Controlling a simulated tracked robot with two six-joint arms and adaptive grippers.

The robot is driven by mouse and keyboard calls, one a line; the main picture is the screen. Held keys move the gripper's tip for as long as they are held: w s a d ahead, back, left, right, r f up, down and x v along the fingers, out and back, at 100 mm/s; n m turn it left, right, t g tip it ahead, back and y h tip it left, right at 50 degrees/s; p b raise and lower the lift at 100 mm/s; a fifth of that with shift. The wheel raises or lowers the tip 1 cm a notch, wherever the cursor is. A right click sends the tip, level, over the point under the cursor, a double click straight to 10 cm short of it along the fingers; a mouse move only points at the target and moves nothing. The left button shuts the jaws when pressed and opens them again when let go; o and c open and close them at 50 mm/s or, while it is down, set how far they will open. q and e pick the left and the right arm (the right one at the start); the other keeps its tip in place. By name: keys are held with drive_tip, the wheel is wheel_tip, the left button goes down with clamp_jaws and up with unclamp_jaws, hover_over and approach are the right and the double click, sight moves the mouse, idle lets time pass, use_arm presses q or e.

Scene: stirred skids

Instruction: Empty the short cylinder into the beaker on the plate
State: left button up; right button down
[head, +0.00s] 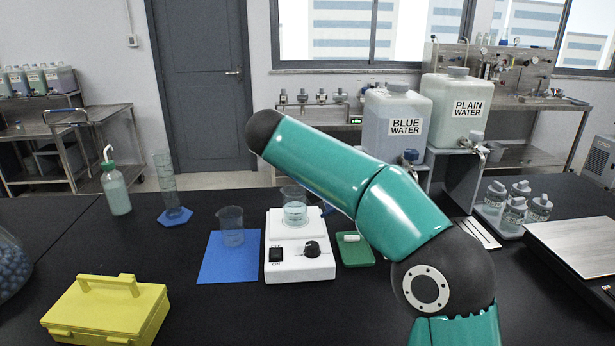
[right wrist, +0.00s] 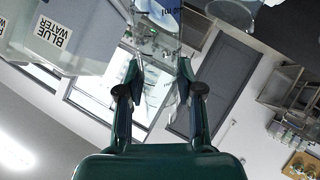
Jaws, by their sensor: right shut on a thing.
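The beaker (head: 294,212) stands on the white stirring plate (head: 300,262) and looks to hold some clear, pale liquid. My right arm reaches across the head view just right of that beaker and hides its own gripper there. In the right wrist view my right gripper (right wrist: 158,68) is shut on a clear graduated vessel, which I take as the short cylinder (right wrist: 158,42). Its tilt and liquid level are hard to tell. My left gripper is not in view.
Another beaker (head: 231,228) stands on a blue mat (head: 228,268). A tall cylinder (head: 168,182), a wash bottle (head: 117,190) and a yellow box (head: 105,312) are to the left. A green tray (head: 356,254) holds a white stir bar. Water containers (head: 396,118) stand behind my arm.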

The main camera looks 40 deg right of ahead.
drive_tip(key=shift+f+g+p, duration=0.2)
drive_tip(key=shift+g+p, duration=0.1)
drive_tip(key=shift+p, duration=0.45)
drive_tip(key=shift+f, duration=0.2)
drive_tip(key=shift+f+n+g+p, duration=0.15)
drive_tip(key=shift+n+g+p, duration=0.25)
drive_tip(key=shift+p, duration=0.35)
drive_tip(key=shift+s+f, duration=0.1)
drive_tip(key=shift+f, duration=0.25)
drive_tip(key=shift+p, duration=0.3)
